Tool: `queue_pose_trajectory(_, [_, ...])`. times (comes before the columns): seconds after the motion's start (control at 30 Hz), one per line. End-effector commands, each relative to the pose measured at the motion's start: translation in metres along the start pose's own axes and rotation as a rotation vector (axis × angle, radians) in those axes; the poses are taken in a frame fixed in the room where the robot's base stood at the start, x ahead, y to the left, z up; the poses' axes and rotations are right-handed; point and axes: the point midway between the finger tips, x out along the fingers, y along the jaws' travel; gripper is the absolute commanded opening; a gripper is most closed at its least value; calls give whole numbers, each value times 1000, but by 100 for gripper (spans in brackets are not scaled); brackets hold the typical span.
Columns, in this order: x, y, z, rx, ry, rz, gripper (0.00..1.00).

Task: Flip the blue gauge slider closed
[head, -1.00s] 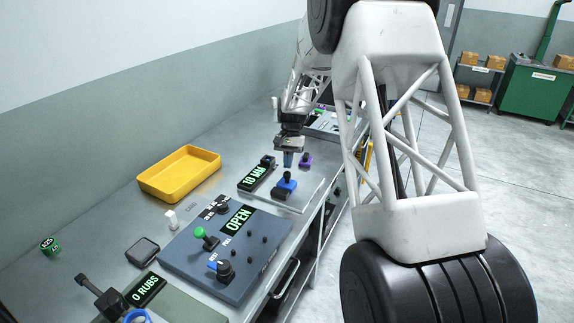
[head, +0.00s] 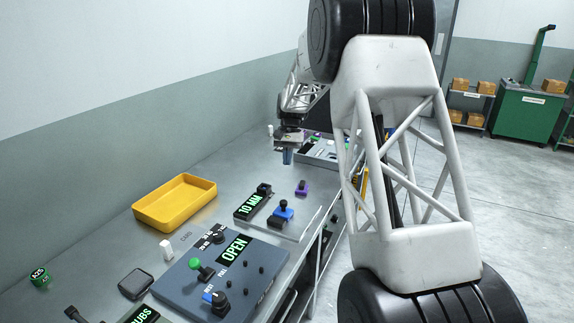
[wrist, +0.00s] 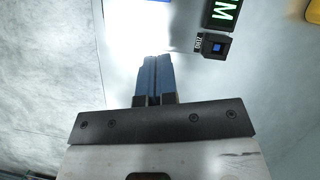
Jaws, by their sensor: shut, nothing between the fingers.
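The blue gauge slider (head: 283,209) sits on a pale gauge plate on the bench in the head view, beside the black display (head: 249,204) reading "10 MM". My gripper (head: 287,158) has blue fingers pointing down, above the bench and beyond the slider, apart from it. In the wrist view my fingers (wrist: 153,78) are shut together and empty. The end of the display (wrist: 222,12) shows there with an "M", and a small black box with a blue button (wrist: 217,47) is beside it. A blue patch is cut off at the wrist view's top edge; I cannot tell what it is.
A purple-handled part (head: 301,188) stands near the gauge. A blue-grey panel (head: 190,285) reading "OPEN", with a green knob, is in front. A yellow tray (head: 150,213) lies to the left. Bare bench lies between the tray and the gauge.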

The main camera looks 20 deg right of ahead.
Motion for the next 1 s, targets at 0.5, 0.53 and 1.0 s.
queue_pose_trajectory(0.5, [-4, 3, -11, 1, 1, -1, 0])
queue_pose_trajectory(0.53, [-5, 3, -13, 2, 2, -1, 0])
queue_pose_trajectory(1.0, [-5, 4, -17, 1, 0, 0, 0])
